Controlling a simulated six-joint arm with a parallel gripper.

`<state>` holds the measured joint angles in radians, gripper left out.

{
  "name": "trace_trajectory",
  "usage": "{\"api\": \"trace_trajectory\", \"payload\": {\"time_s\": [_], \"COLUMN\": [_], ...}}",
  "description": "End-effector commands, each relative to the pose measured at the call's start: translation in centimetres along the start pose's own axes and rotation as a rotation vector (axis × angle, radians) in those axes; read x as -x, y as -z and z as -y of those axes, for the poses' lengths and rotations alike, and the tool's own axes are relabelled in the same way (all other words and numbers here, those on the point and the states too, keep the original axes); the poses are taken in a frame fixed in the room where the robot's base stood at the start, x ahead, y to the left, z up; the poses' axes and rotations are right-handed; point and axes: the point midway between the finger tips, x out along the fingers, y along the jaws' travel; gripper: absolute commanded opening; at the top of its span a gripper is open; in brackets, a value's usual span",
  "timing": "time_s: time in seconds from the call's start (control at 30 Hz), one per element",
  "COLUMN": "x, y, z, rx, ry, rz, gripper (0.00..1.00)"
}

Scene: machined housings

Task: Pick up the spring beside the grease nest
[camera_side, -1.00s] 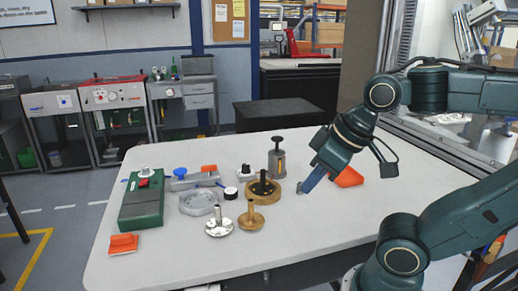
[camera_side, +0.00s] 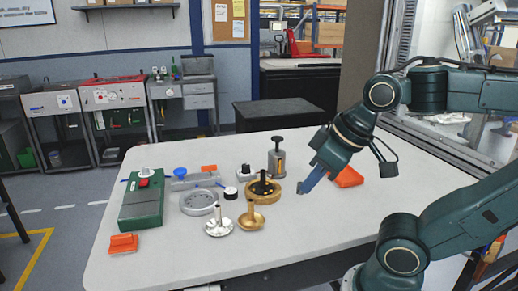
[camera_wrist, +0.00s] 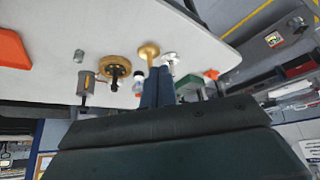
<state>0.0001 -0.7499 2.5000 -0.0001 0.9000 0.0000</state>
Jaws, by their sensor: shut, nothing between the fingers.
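My gripper (camera_side: 302,189) is shut and empty, its blue fingers angled down left over the right half of the table. In the wrist view its closed fingers (camera_wrist: 157,76) point up the picture. A small grey piece (camera_wrist: 79,56), which may be the spring, lies left of the fingers there, apart from them and near a brass ring. In the side view the fingertips overlap that area, so I cannot make the spring out clearly. The brass ring with a dark centre (camera_side: 264,189) sits left of my gripper; I cannot tell whether it is the grease nest.
A grey plunger canister (camera_side: 277,160) stands behind the brass ring. An orange wedge (camera_side: 349,177) lies right of my gripper. Brass (camera_side: 251,219) and silver (camera_side: 218,227) stemmed pieces stand in front. A green box (camera_side: 142,203) is far left. The table's front right is clear.

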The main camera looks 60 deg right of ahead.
Motion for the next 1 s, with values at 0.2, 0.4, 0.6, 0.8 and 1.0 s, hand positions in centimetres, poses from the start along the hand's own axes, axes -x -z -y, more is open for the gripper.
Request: {"api": "trace_trajectory", "payload": {"time_s": [0.2,0.4,0.6,0.8,1.0], "x": [0.0,0.0,0.0,0.0,-0.3], "y": [0.0,0.0,0.0,0.6,2.4], "z": [0.0,0.0,0.0,-0.5,-2.1], "rx": [0.000,0.000,-0.001,-0.062,-0.267], "ry": [0.000,0.000,0.000,-0.012,-0.051], "rz": [0.000,0.000,0.000,0.016,0.066], "gripper": [0.24,0.48,0.48,0.48,0.48]}}
